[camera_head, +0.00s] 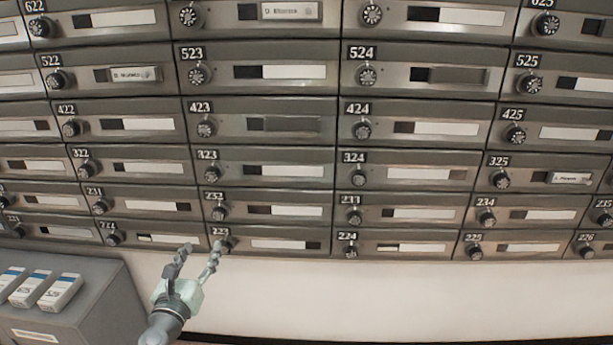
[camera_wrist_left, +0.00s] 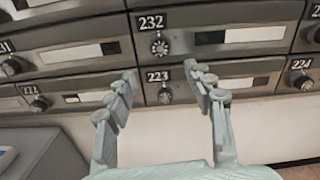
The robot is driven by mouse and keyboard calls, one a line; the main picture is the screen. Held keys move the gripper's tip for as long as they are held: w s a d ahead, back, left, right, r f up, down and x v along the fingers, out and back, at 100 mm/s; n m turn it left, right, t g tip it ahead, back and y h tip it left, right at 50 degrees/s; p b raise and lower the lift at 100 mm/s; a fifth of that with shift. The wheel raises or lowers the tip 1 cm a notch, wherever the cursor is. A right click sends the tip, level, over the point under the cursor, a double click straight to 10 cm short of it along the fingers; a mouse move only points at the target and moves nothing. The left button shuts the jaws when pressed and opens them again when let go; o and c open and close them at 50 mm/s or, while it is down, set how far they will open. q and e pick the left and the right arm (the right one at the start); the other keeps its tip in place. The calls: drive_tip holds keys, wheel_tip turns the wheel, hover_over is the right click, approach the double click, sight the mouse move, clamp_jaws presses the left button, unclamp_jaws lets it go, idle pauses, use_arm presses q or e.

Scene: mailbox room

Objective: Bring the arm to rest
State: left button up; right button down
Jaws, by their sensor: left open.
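My left gripper (camera_head: 199,250) reaches in from the bottom of the head view, in front of the lowest row of mailboxes. Its two fingers are spread apart and hold nothing. In the left wrist view the gripper (camera_wrist_left: 160,82) shows with both fingers upright and open. The dial of mailbox 223 (camera_wrist_left: 165,96) appears between the fingers, and mailbox 223 (camera_head: 280,244) also shows in the head view. Whether the fingertips touch the mailbox front I cannot tell. My right gripper is not in view.
A wall of grey mailboxes (camera_head: 262,137) with numbered dials fills the view. A grey cabinet (camera_head: 100,300) stands at the lower left with several small white-and-blue boxes (camera_head: 62,290) on top. The white wall below the mailboxes (camera_head: 400,300) is clear.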

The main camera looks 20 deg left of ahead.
use_arm(q)
drive_tip(key=s+f+n+g+y, duration=0.1)
drive_tip(key=s+f+n+g, duration=0.4)
drive_tip(key=f+n, duration=0.55)
drive_tip(key=s+f+n+g+y, duration=0.1)
drive_tip(key=s+f+n+g, duration=0.45)
drive_tip(key=f, duration=0.75)
drive_tip(key=s+d+f+n+g+h, duration=0.2)
drive_tip(key=s+d+f+n, duration=0.4)
drive_tip(key=s, duration=0.3)
drive_tip(key=s+d+f+n+g+h, duration=0.2)
drive_tip(key=s+d+f+n+h, duration=0.1)
drive_tip(key=s+d+f+n, duration=0.3)
drive_tip(key=s+f+n, duration=0.2)
drive_tip(key=s, duration=0.1)
drive_tip(key=shift+f+g, duration=0.2)
drive_tip(key=shift+g, duration=0.15)
drive_tip(key=shift+d, duration=0.1)
